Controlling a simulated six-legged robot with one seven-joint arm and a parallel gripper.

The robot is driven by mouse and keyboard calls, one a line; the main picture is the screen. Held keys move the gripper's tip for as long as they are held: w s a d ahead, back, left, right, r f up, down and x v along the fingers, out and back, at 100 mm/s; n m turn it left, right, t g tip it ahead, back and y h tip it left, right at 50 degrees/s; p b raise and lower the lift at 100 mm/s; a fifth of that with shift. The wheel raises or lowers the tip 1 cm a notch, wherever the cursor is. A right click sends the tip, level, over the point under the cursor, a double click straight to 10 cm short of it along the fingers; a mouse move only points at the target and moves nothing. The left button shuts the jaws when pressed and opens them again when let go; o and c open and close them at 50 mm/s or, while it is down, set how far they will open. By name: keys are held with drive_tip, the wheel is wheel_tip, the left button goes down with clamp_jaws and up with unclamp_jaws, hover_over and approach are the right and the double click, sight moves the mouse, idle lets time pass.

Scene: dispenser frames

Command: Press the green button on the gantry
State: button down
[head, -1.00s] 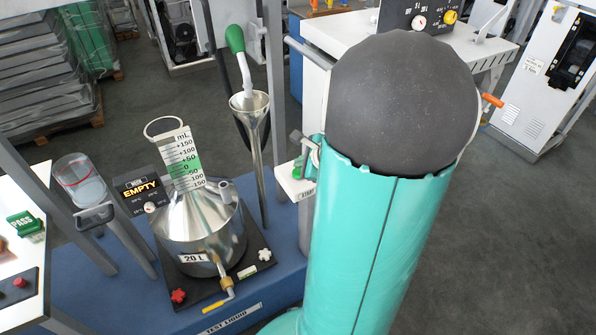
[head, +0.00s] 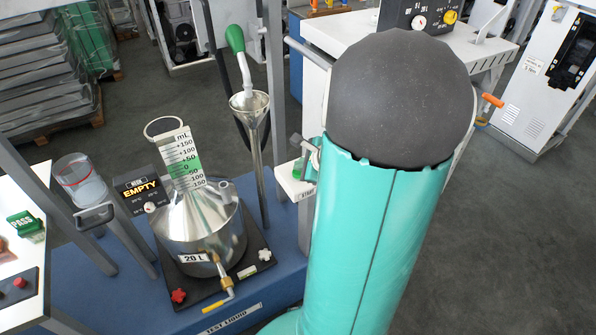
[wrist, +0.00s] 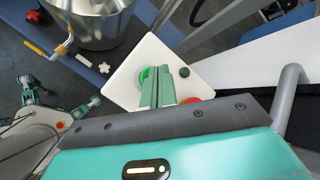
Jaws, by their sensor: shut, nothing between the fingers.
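The green button (wrist: 146,76) sits on a white panel (wrist: 124,86) in the wrist view, partly covered by my fingers. My gripper (wrist: 163,72) is shut and empty, its green fingers over the panel just right of the button's visible part. I cannot tell whether the tips touch it. In the head view the green button (head: 297,170) shows as a small patch on the white panel (head: 292,187), beside the gantry post. My gripper (head: 308,150) is just above and right of it there, mostly hidden by my arm.
A steel 20 L can (head: 196,235) with a scaled neck stands on the blue base (head: 130,290), left of the panel. A funnel (head: 249,103) with a green-handled nozzle rises close behind. A red button (wrist: 191,100) is right of my fingers.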

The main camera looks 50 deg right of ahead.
drive_tip(key=shift+f, duration=0.45)
idle(0.4)
idle(0.3)
drive_tip(key=shift+r, duration=0.9)
drive_tip(key=shift+r, duration=2.5)
